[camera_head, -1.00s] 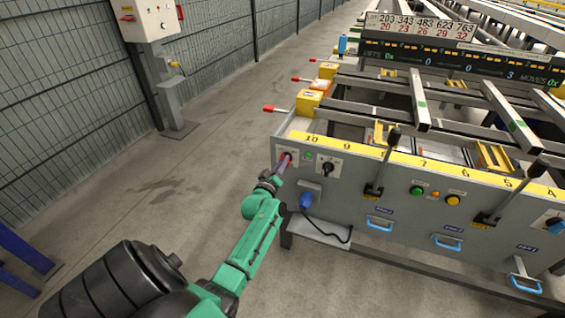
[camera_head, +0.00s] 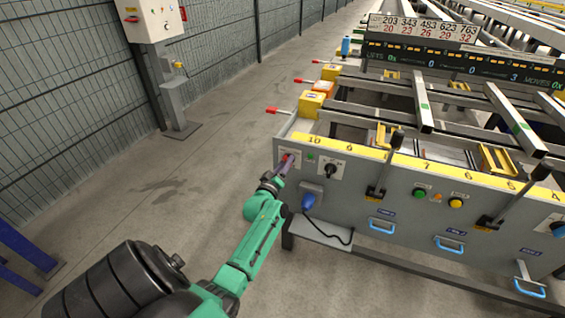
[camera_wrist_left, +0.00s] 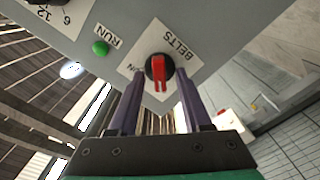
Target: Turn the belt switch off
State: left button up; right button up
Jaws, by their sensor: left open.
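The belt switch (camera_wrist_left: 160,72) is a black round knob with a red handle on a white label reading BELTS. In the left wrist view its handle points down toward my gripper's base, and the label's position word is partly covered. My left gripper (camera_wrist_left: 161,82) is open, its two purple fingers on either side of the knob. I cannot tell whether they touch it. In the head view my left gripper (camera_head: 284,167) is at the left end of the grey front panel and mostly hides the switch. My right gripper is not in view.
A green RUN lamp (camera_wrist_left: 101,48) sits beside the switch. Levers, buttons and blue handles line the panel (camera_head: 400,205). The floor to the left is clear.

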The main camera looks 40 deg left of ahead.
pick_arm(q)
jog(key=p+v, duration=0.1)
jog(key=v, duration=1.3)
jog(key=shift+s+p, duration=0.25)
jog(key=shift+p, duration=0.05)
jog(key=shift+d, duration=0.1)
jog(key=s+d+f+m+g+h+p, duration=0.25)
jog(key=s+d+f+m, duration=0.2)
jog(key=f, duration=0.55)
jog(key=s+d+f+m+g+h+p, duration=0.2)
jog(key=s+d+f+m+g+h, duration=0.3)
jog(key=f, duration=0.6)
jog(key=s+d+f+m+g+p, duration=0.1)
jog(key=s+f+m+g, duration=0.1)
jog(key=s, duration=0.5)
jog(key=s+d+f+m+g+y+p, duration=0.1)
jog(key=s+f+m+g, duration=0.1)
jog(key=s+f, duration=0.3)
jog(key=s+d+f+m+g+p, duration=0.2)
jog(key=s+f+g, duration=0.2)
jog(key=s, duration=0.6)
jog(key=shift+s+f+y, duration=0.15)
jog(key=shift+s+y, duration=0.2)
jog(key=shift+s, duration=0.05)
